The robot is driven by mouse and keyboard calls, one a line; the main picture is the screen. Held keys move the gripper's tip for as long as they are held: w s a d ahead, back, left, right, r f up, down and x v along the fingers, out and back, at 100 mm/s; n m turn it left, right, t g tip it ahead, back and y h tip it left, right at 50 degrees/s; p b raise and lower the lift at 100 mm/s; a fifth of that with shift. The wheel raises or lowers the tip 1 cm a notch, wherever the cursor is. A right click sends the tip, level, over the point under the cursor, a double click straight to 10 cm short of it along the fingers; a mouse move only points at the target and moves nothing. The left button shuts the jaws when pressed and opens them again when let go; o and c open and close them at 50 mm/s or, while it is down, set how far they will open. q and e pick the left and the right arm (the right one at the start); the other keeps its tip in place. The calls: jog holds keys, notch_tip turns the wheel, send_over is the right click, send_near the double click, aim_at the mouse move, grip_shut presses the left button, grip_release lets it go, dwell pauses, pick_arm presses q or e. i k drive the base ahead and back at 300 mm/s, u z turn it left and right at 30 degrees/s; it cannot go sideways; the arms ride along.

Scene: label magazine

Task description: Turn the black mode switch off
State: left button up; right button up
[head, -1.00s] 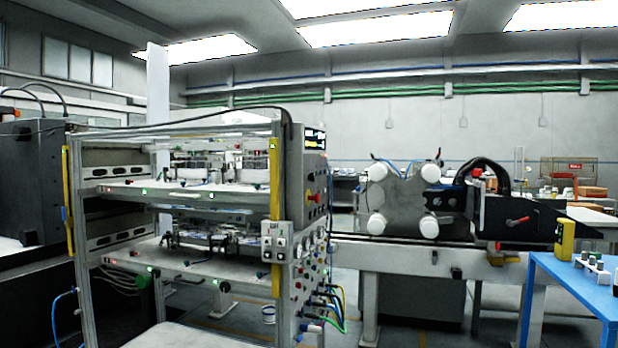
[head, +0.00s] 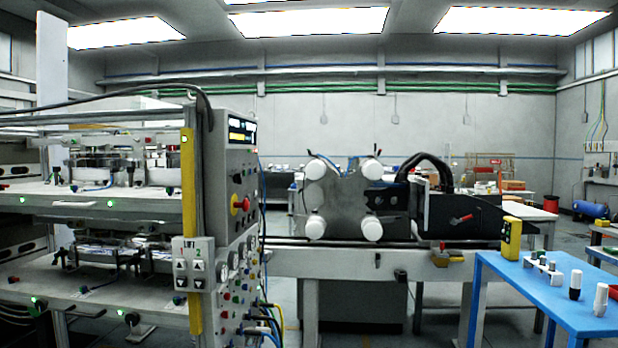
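The label magazine (head: 188,232) stands at the left as a rack with shelves and a yellow upright. Its side control panel (head: 229,160) faces right and is seen at a steep angle. A small black knob (head: 237,178) sits on this panel above a red and yellow stop button (head: 239,204); it may be the mode switch, but its setting is too small to tell. Neither of my grippers is in view.
A grey machine with white rollers (head: 343,198) stands on a bench in the middle. A blue table (head: 545,290) with a yellow device (head: 511,238) and several small bottles is at the right. Some floor shows between rack and table.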

aim_at(237, 176)
jog(key=i, duration=0.85)
jog(key=u, duration=0.4)
